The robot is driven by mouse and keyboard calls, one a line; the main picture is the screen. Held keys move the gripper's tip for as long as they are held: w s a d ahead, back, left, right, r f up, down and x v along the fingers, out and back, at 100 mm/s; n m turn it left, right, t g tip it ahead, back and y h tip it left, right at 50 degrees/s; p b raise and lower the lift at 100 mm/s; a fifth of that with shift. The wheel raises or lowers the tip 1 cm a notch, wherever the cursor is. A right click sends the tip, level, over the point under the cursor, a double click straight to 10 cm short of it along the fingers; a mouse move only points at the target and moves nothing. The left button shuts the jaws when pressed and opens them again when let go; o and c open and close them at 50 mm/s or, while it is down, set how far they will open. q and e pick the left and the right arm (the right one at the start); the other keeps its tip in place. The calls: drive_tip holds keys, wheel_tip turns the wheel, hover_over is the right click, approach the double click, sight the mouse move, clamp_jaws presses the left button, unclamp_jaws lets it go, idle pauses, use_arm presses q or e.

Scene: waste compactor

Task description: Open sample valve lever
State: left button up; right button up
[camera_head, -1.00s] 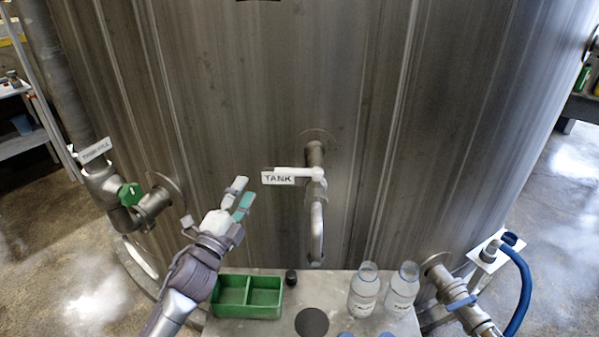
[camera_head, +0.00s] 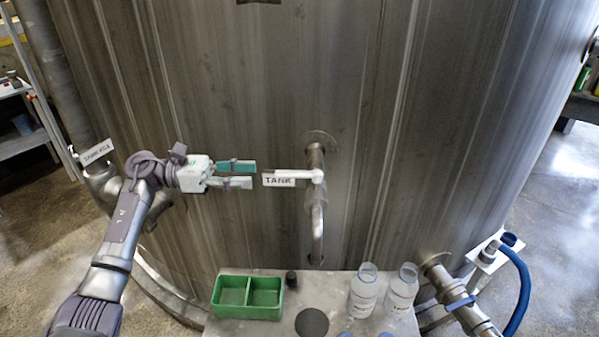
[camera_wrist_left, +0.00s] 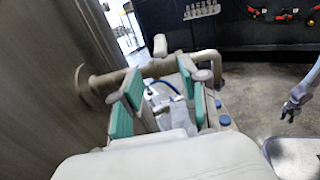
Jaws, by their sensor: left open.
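The sample valve (camera_head: 316,178) is on a pipe coming out of the steel tank, with a curved spout hanging below. Its pale lever (camera_head: 298,174) points left and carries a white TANK label (camera_head: 278,180). My left gripper (camera_head: 254,176) is open and empty, just left of the label, its fingers pointing right toward it. In the left wrist view, the green-padded fingers of this gripper (camera_wrist_left: 160,78) are spread, with the valve pipe (camera_wrist_left: 106,84) running across beyond them. A dark gripper, apparently my right one (camera_wrist_left: 291,106), shows small at the right; its opening is unclear.
Below the valve, a table (camera_head: 250,328) holds a green two-part tray (camera_head: 248,297), a small black cap (camera_head: 291,279), a dark disc (camera_head: 312,322) and two clear bottles (camera_head: 363,290). A pipe fitting with a blue hose (camera_head: 525,285) stands at right. Space around the lever is clear.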

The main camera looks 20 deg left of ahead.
sight(313, 176)
use_arm(q)
drive_tip(key=p+x, duration=0.4)
drive_tip(key=x, duration=0.6)
drive_tip(key=shift+d+r, duration=0.2)
drive_tip(key=shift+x, duration=0.8)
drive_tip(key=shift+f, duration=0.15)
clamp_jaws()
